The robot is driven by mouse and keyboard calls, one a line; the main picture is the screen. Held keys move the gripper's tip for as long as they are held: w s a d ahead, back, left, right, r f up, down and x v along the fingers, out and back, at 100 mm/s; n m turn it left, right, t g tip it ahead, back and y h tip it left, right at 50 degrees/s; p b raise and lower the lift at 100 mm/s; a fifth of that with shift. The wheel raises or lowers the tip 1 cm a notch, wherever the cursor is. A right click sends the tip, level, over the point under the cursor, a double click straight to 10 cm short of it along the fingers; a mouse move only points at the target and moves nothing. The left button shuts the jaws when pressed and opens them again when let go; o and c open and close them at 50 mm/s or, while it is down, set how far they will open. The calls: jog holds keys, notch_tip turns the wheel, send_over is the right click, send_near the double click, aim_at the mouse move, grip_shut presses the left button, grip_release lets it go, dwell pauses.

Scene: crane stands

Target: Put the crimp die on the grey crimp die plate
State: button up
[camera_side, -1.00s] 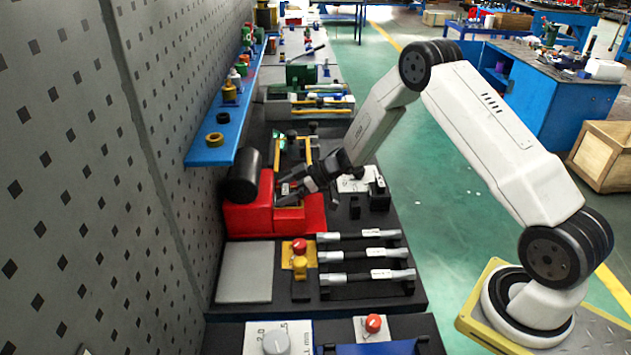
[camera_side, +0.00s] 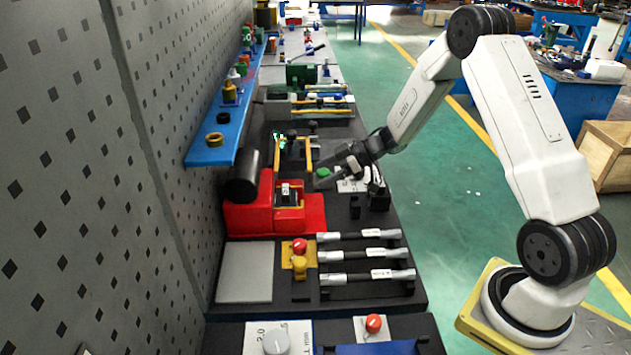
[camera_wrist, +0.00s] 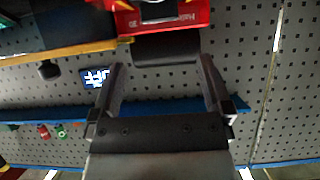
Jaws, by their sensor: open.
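A small dark block with a pale face (camera_side: 286,192), which looks like the crimp die, sits upright in the recess of the red machine (camera_side: 311,214). The flat grey plate (camera_side: 245,272) lies in front of the machine, at the left of the bench, and its top is bare. My gripper (camera_side: 330,176) is open and empty, to the right of the machine and apart from the block. In the wrist view my gripper (camera_wrist: 162,62) has its two fingers spread wide with nothing between them. The red machine shows at the top edge there; the block cannot be made out clearly.
A black cylinder (camera_side: 242,179) stands behind the machine. A yellow box with red and yellow knobs (camera_side: 299,262) and several silver-black bars (camera_side: 362,256) lie right of the plate. A blue shelf (camera_side: 216,148) runs along the perforated wall. Room above the grey plate is clear.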

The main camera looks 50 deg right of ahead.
jog(key=shift+s+d+r, duration=0.15)
dwell(0.6)
jog(key=s+a+r+m+h, duration=0.4)
jog(key=r+m+h, duration=0.15)
jog(key=h, duration=0.35)
jog(key=s+a+f+m+g, duration=0.1)
jog(key=s+a+g, duration=0.2)
jog(key=s, duration=0.5)
jog(key=s+a+m+g, duration=0.2)
jog(key=s+a+g, duration=0.1)
jog(key=s, duration=0.5)
jog(key=shift+s+a+f, duration=0.3)
jog(key=shift+a+f, duration=0.1)
jog(key=shift+a, duration=0.1)
jog(key=shift+m, duration=0.35)
